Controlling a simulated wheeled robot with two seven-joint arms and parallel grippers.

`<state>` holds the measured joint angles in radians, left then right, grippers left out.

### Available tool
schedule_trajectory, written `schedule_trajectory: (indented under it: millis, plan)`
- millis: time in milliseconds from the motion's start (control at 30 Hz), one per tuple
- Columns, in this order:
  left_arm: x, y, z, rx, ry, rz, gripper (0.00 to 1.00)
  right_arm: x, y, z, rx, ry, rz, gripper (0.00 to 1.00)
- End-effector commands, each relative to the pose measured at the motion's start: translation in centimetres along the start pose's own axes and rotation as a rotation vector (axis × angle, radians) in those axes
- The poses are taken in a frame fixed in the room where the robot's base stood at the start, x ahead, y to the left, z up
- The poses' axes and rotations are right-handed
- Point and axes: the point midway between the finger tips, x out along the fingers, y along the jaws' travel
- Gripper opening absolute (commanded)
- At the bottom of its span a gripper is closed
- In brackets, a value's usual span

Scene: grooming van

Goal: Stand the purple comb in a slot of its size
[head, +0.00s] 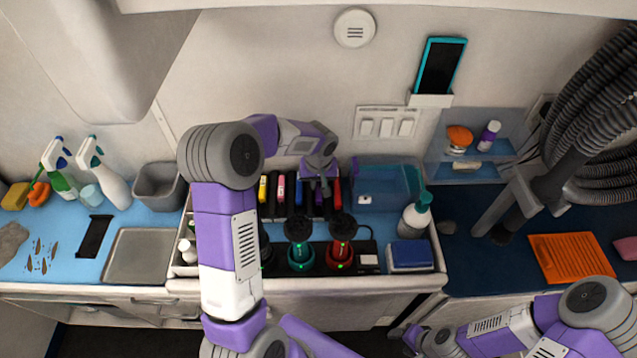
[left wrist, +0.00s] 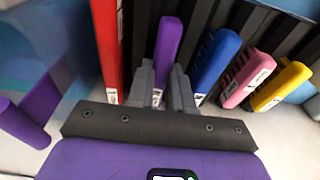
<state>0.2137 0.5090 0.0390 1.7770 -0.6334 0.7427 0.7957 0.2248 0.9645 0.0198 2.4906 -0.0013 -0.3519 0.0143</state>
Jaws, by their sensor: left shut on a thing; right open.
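The purple comb (left wrist: 168,45) is upright between the fingers of my left gripper (left wrist: 163,88), which is shut on it. In the head view my left gripper (head: 319,172) is over the black slotted rack (head: 268,209), and hides most of the comb. In the left wrist view the comb is among the rack's black dividers (left wrist: 142,35), between a red comb (left wrist: 107,40) and a blue comb (left wrist: 215,60). I cannot tell how deep it sits or whether it touches the slot bottom. My right gripper (head: 410,336) is open and low at the front, away from the rack.
A pink comb (head: 281,187) and a yellow comb (head: 262,188) stand in the rack's left part. Clippers with green (head: 301,256) and red (head: 340,254) lights stand in front. A blue clear bin (head: 392,184) and a pump bottle (head: 416,215) are to the right.

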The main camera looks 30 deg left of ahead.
Motion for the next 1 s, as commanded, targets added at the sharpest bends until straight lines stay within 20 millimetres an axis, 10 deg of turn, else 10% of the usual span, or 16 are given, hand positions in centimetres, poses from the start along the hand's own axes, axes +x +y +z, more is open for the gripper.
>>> schedule_trajectory:
  millis: [167,200,333,700,1000]
  plan:
    - [0.5,0.0,0.1,0.001,0.001,0.000,0.00,0.5,0.2,0.0,0.000,0.000,0.000,0.55]
    - [0.3,0.0,0.1,0.001,0.000,0.000,0.26,0.3,0.1,0.0,0.000,0.000,0.000,0.55]
    - [0.3,0.0,0.0,0.000,0.000,0.000,0.46,0.3,0.1,0.0,0.000,0.000,0.000,0.55]
    - [-0.2,0.0,-0.1,0.000,0.000,0.000,0.46,-0.2,-0.1,0.0,0.000,0.000,0.000,0.55]
    - [-5.4,0.0,-0.1,0.000,0.004,0.002,0.46,-1.1,-0.4,0.0,0.000,0.000,0.000,0.55]
